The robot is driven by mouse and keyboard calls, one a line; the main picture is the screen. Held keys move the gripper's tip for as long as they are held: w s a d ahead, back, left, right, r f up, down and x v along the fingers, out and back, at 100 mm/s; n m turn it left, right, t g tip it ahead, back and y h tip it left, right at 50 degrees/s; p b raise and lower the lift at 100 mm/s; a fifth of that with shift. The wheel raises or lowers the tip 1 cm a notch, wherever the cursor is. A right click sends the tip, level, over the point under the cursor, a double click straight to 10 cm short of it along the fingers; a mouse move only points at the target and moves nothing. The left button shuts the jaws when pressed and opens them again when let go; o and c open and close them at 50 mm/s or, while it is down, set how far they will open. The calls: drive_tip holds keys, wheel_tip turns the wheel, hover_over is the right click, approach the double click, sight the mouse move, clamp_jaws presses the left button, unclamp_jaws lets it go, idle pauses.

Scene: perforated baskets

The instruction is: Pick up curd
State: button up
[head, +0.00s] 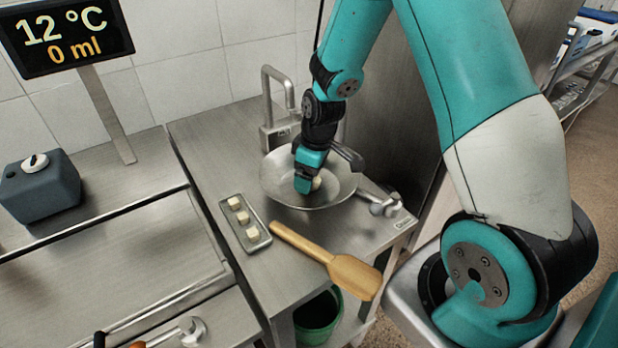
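My gripper (309,184) reaches down into a shallow metal bowl (285,190) on the steel table. A small pale piece, which looks like curd (317,183), shows right beside the fingertips inside the bowl. The fingers overlap in this view, so I cannot tell whether they are shut on it or only next to it.
A wooden paddle (352,275) lies in front of the bowl. A metal fitting (384,204) is right of the bowl, and a metal frame (279,108) stands behind it. A green bucket (318,318) is below the table. A display (66,37) reads 12 °C and 0 ml.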

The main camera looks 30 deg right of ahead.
drive_tip(key=shift+w+f, duration=0.15)
drive_tip(key=shift+f, duration=0.75)
drive_tip(key=shift+c, duration=0.5)
drive_tip(key=c, duration=0.9)
drive_tip(key=shift+c, duration=0.2)
drive_tip(key=shift+r, duration=0.1)
wheel_tip(320, 180, up, 20)
drive_tip(key=shift+b, duration=0.35)
